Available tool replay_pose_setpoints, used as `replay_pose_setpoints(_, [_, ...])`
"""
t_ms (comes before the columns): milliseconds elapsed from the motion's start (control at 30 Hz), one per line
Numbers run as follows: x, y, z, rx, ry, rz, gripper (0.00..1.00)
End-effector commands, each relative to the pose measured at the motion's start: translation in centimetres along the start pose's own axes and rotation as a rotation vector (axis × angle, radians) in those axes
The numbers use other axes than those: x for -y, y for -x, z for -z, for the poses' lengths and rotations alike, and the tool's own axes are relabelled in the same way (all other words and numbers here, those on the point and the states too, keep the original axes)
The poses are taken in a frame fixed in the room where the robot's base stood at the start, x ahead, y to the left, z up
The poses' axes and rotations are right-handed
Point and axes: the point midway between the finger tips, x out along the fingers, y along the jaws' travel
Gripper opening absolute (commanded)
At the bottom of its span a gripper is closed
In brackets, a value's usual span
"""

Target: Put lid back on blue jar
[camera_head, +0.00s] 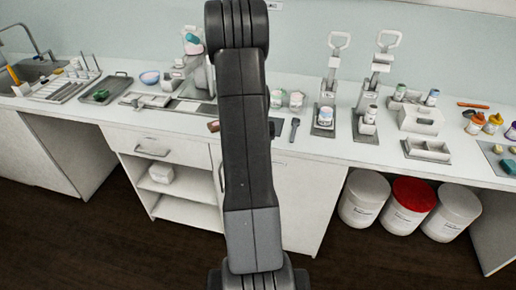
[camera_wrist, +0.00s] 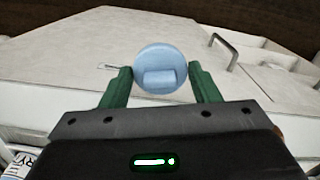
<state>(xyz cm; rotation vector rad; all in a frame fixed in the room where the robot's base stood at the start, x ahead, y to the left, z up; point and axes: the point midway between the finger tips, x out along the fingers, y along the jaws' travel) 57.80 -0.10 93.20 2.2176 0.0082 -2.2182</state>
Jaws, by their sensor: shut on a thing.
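In the wrist view, a round light-blue lid (camera_wrist: 160,62) with a raised block-shaped grip lies between the two green fingers of my gripper (camera_wrist: 161,85). My gripper is shut on the lid. In the head view, my own arm runs up the middle of the picture and hides my gripper and the lid. I cannot tell which container is the blue jar; several small jars stand on the counter, and part of the counter behind my arm is hidden.
Two small jars (camera_head: 296,101) stand just right of my arm on the white counter (camera_head: 350,142). Two stands with loop handles (camera_head: 338,45) rise further right. A white box (camera_head: 420,120) and orange-lidded jars (camera_head: 493,122) are at right. White buckets (camera_head: 364,199) and a red-lidded bucket (camera_head: 404,206) stand below.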

Motion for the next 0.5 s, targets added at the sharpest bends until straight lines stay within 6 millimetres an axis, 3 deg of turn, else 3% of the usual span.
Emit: replay_pose_setpoints(500, [-12.2,5.4,-3.0,-0.002,0.503,-0.001,0.35])
